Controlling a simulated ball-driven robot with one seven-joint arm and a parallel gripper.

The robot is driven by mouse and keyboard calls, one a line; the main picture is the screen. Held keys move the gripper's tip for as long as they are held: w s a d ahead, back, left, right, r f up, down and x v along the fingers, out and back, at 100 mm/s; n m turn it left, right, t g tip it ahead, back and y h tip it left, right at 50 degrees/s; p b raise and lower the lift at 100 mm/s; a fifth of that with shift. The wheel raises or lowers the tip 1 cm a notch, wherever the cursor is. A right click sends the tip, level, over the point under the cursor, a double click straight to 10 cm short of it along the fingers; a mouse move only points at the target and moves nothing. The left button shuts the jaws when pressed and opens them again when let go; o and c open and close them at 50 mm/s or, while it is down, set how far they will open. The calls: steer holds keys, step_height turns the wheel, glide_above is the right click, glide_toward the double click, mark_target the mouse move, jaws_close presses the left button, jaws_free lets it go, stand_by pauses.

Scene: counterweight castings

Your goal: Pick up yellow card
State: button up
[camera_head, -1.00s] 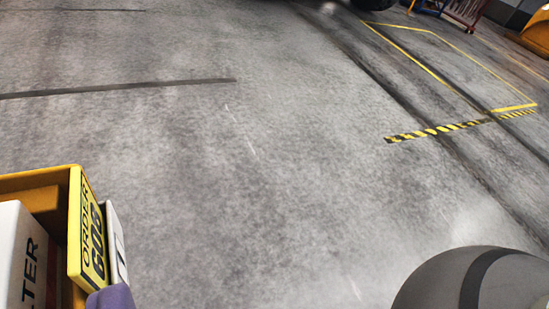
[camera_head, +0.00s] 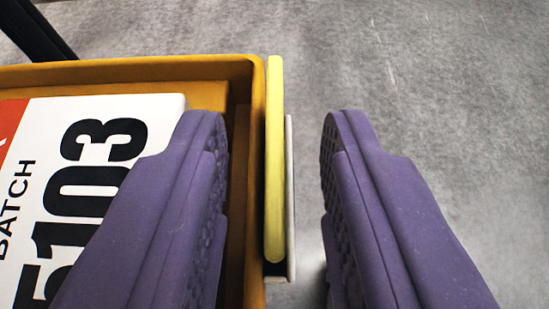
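The yellow card (camera_head: 274,160) is seen edge-on as a tall thin strip, upright against the outer right side of an orange tray (camera_head: 150,68). A thin white holder (camera_head: 290,200) stands along its right side and shows below it. My gripper (camera_head: 272,125) is open, with two purple fingers. The left finger is over the inside of the tray and the right finger is over the floor outside. The card and the tray's right wall lie between the fingers, with gaps on both sides. The card's printed face is hidden from this angle.
A white box or card (camera_head: 120,140) printed BATCH and 5103, with a red corner, lies in the tray under and left of my left finger. A dark bar (camera_head: 38,30) is behind the tray at upper left. The grey floor (camera_head: 450,80) at right is clear.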

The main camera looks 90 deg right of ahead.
jaws_close()
